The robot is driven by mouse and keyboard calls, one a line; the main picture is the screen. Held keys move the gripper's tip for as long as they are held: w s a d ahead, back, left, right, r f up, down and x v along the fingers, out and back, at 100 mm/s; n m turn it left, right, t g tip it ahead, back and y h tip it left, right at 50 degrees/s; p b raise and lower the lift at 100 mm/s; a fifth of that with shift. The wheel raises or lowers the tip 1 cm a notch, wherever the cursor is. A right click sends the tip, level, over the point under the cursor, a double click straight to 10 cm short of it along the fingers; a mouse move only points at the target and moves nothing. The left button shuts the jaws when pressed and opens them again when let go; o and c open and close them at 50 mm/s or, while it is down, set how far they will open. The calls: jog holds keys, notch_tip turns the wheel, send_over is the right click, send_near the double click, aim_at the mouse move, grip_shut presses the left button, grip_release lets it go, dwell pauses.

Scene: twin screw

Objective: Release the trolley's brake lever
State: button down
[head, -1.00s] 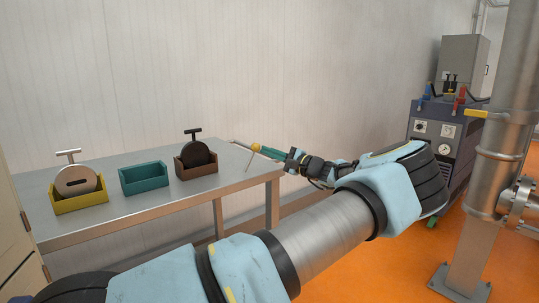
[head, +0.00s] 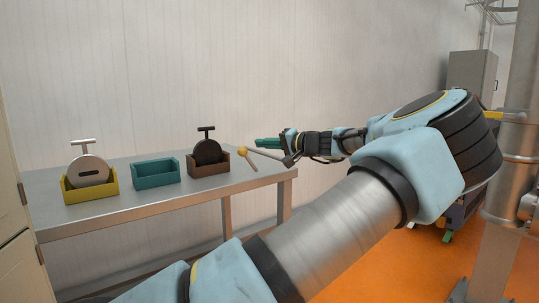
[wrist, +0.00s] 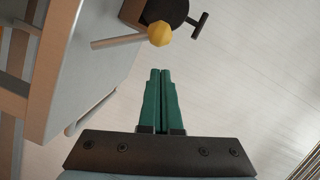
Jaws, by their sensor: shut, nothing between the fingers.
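My gripper (head: 258,142) is shut and empty, its green fingers pointing left over the right end of the steel table (head: 110,208). In the wrist view its two fingers (wrist: 160,72) lie together. A lever with a yellow ball knob (head: 242,151) stands at that table end, just below and left of the fingertips in the head view. In the wrist view the knob (wrist: 160,33) is beyond the fingertips, apart from them in the picture, with a pale rod running left. I cannot tell whether this is the brake lever. The dark cabinet on wheels (head: 465,213) is mostly hidden behind my arm.
On the table are a yellow bin (head: 92,193) with a pale disc, an empty teal bin (head: 152,176) and a brown bin (head: 212,167) with a black disc. A steel post (head: 513,150) stands at the right. Orange floor (head: 370,270) is open between.

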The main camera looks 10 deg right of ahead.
jog(key=shift+s+a+f+n+h+b, duration=0.15)
jog(key=shift+s+a+n+h+b, duration=0.2)
jog(key=shift+a+n+b, duration=0.55)
jog(key=shift+s+a+f+n+h+b, duration=0.15)
jog(key=shift+s+a+n+h+b, duration=0.2)
jog(key=shift+a+n+b, duration=0.5)
jog(key=shift+d, duration=0.2)
